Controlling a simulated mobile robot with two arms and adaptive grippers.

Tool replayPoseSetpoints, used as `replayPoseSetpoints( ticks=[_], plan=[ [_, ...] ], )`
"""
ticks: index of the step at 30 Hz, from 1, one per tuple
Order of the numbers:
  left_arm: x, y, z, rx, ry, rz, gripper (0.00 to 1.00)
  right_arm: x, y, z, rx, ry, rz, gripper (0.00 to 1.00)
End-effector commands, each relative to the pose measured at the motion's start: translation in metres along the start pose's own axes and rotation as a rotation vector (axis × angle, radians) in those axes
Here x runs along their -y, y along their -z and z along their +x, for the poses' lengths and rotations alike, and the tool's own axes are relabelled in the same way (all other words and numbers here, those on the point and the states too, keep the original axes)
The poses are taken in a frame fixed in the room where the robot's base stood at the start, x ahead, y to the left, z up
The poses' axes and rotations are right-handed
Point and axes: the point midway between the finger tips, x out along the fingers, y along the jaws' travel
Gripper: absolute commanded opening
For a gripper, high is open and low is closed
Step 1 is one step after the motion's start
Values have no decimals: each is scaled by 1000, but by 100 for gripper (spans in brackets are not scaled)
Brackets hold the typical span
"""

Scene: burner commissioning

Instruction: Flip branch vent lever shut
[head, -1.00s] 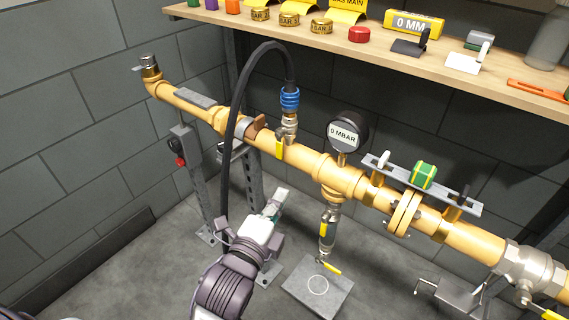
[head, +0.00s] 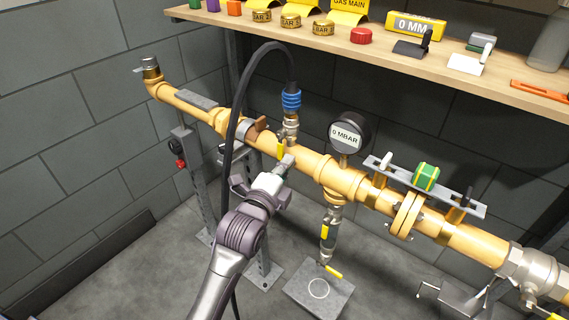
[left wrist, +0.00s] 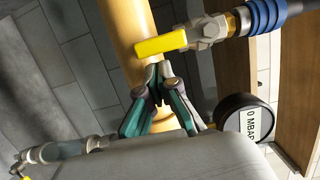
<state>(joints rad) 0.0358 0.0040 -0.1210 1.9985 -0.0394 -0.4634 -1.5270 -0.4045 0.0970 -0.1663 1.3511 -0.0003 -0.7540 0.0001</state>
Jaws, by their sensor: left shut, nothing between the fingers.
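A small valve with a yellow lever (head: 281,150) sits on the short stub between the yellow pipe (head: 309,164) and the black hose. The lever lies roughly in line with the stub, pointing down toward the pipe. It shows large in the left wrist view (left wrist: 161,44). My left gripper (head: 288,163) is shut and empty, its tips just below the lever, close to the pipe; I cannot tell whether they touch it. In the left wrist view the closed fingertips (left wrist: 158,70) are near the lever. A second valve with a yellow handle (head: 324,231) hangs on the downward branch. My right gripper is out of view.
The black hose (head: 241,100) loops behind my left arm to the blue coupling (head: 291,100). A gauge (head: 347,134) reading 0 MBAR stands right of the lever. A wooden shelf (head: 489,84) with tags and caps runs above. A plate (head: 318,289) lies on the floor below.

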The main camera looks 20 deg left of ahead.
Motion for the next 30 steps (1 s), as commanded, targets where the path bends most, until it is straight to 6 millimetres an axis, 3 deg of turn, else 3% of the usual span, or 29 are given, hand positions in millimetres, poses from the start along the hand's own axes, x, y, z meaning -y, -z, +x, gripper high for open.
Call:
replayPoseSetpoints(
  ticks=[11,30],
  plan=[
    [0,-6,1,-1,0,0,0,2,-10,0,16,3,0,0],
    [-2,-11,2,-1,21,89,0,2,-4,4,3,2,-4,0]
  ],
)
